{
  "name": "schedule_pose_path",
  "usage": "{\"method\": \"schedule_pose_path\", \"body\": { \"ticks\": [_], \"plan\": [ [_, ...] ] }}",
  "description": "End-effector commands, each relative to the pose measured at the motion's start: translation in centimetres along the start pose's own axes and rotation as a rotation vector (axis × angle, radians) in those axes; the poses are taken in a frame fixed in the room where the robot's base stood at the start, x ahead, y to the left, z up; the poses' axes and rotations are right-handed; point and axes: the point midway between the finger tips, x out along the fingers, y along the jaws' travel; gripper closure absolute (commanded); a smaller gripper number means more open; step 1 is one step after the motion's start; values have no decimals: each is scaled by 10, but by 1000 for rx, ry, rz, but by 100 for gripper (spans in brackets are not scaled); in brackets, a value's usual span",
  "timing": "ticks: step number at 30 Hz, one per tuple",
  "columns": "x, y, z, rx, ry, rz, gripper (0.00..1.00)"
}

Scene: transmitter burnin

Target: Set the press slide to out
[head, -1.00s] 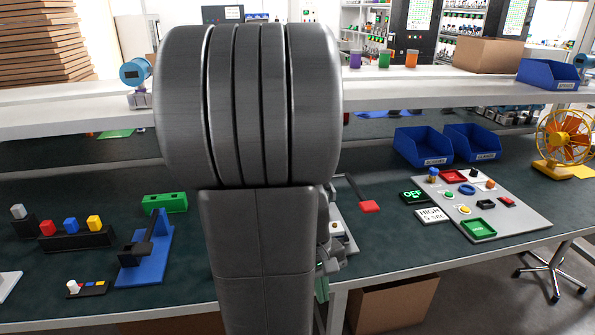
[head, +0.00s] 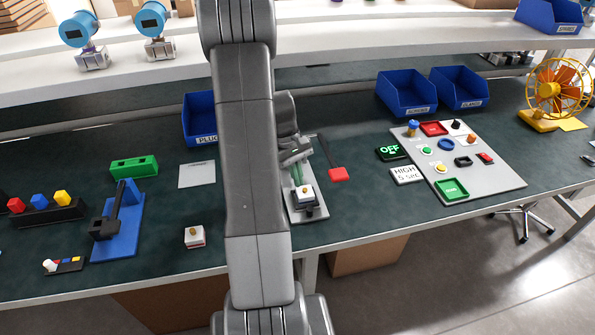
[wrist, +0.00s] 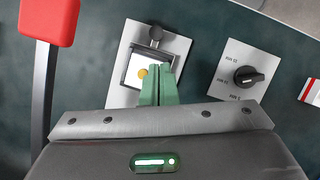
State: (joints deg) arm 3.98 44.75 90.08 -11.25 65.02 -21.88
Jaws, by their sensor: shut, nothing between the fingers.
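The press has a grey plate (head: 293,212) and a lever with a red handle (head: 338,174). A white block with an orange button (head: 305,191) sits on the slide, and a dark round knob (head: 311,211) is at its near end. In the wrist view the plate (wrist: 123,98), the white block (wrist: 133,73) and the knob (wrist: 156,33) show ahead of my gripper (wrist: 160,72). Its green fingers are together and empty, over or against the block's edge; contact is unclear. The arm hides the press's left side. I cannot tell the slide's exact position.
The red handle (wrist: 49,20) stands at the wrist view's left. A dial plate (wrist: 222,85) with a black knob is to the right. A loose white block (head: 194,237) lies left of my arm. A control panel (head: 500,185) and blue bins (head: 407,95) are to the right.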

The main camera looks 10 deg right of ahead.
Motion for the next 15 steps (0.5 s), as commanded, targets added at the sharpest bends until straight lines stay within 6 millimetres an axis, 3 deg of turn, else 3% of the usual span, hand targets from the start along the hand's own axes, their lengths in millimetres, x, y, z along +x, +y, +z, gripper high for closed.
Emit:
{"method": "schedule_pose_path", "body": {
  "ticks": [7,15],
  "plan": [
    [44,-1,1,-1,-4,-2,100],
    [65,0,1,0,0,0,100]
  ]
}}
